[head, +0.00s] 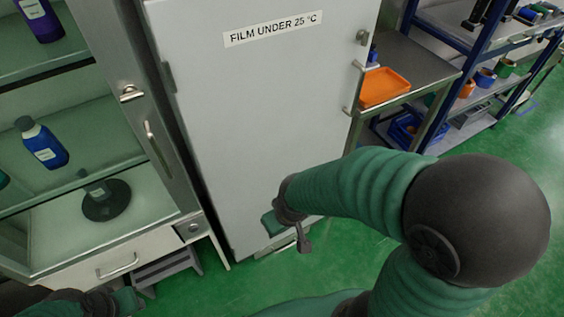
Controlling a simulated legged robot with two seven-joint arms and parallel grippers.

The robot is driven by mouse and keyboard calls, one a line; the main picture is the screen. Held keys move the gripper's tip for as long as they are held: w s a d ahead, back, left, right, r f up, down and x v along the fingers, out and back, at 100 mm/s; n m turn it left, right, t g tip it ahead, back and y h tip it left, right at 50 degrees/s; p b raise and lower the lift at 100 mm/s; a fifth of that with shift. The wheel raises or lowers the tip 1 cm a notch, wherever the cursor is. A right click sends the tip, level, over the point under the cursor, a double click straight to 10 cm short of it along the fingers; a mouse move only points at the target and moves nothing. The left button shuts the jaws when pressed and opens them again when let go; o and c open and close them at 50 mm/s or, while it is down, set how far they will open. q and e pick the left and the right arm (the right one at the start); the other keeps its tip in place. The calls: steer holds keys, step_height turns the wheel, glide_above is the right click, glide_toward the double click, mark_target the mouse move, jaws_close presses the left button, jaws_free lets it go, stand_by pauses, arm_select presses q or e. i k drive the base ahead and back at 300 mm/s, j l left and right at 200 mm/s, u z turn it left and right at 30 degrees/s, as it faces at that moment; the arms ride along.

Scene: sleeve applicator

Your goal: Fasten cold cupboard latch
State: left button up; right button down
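The cold cupboard (265,120) stands in the middle of the head view. Its pale grey door is labelled "FILM UNDER 25 °C" and looks closed. A small metal latch fitting (361,37) sits high on the door's right edge, and a bar handle (354,90) is below it. The latch is too small to read its position. My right gripper (285,229) is in front of the door's lower part, well below the handle and apart from the latch. My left gripper (118,302) is at the bottom left, partly cut off. Neither gripper's finger gap shows clearly.
A glass-fronted cabinet (180,170) with blue bottles stands at the left. A steel side table (425,62) holding an orange tray (384,87) is right of the cupboard. Blue-framed shelving (480,48) stands beyond. Green floor is free at the lower middle and right.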

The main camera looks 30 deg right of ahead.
mark_target(363, 35)
steer(key=z, duration=1.55)
